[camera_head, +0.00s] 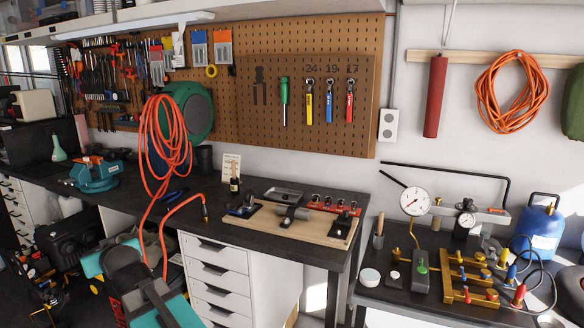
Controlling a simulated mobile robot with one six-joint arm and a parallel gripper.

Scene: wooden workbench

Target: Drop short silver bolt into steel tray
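A shallow grey metal tray (284,195), which looks like the steel tray, sits at the back of a light wooden board on the dark workbench. I cannot make out the short silver bolt; it is too small or hidden at this distance. Several small dark fixtures stand on the board, one (243,210) at the left, one with a grey cylindrical part (292,213) in the middle, and one (341,229) at the right. I cannot tell what rests on them.
A second bench with gauges (415,200) stands at the right.

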